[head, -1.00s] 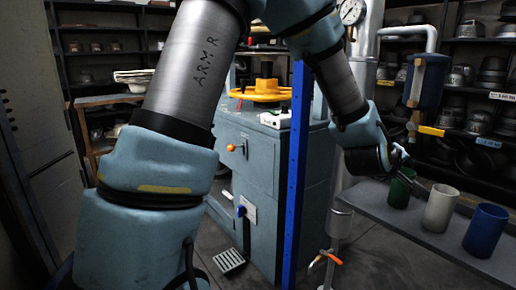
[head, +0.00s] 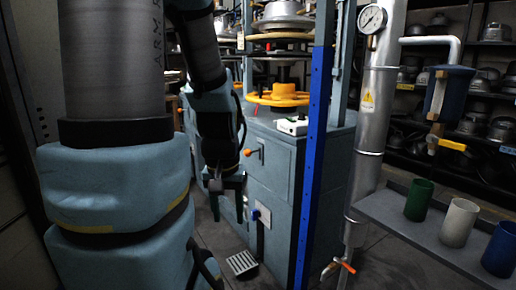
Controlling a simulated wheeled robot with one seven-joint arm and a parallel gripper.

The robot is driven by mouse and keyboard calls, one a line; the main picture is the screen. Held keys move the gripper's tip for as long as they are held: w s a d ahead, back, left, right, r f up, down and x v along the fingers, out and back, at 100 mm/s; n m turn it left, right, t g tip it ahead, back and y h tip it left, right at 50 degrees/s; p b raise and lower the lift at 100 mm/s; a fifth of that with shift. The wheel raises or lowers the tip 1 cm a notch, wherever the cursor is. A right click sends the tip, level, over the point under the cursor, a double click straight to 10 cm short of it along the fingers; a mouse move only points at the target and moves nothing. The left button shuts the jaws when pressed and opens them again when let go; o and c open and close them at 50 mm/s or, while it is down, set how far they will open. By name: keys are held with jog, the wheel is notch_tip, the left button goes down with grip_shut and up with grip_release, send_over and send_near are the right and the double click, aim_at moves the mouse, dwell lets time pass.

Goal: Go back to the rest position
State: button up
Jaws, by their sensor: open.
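My gripper (head: 229,204) hangs in front of the blue-grey press cabinet (head: 277,180), left of the blue post. It points downward, its two dark fingers apart, with nothing seen between them. My arm is folded, with the upper part at the left of the picture and the forearm coming down in the middle. The gripper is well away from the cups on the right.
A grey shelf (head: 400,229) at the right holds a green cup (head: 418,201), a white cup (head: 458,222) and a blue cup (head: 499,250). A blue post (head: 315,165) and a steel pipe (head: 372,130) stand between. A pedal (head: 242,263) is on the floor.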

notch_tip(320, 180, up, 16)
jog(key=p, duration=1.4)
jog(key=shift+r+p, duration=0.15)
jog(key=shift+p, duration=0.25)
dwell(0.4)
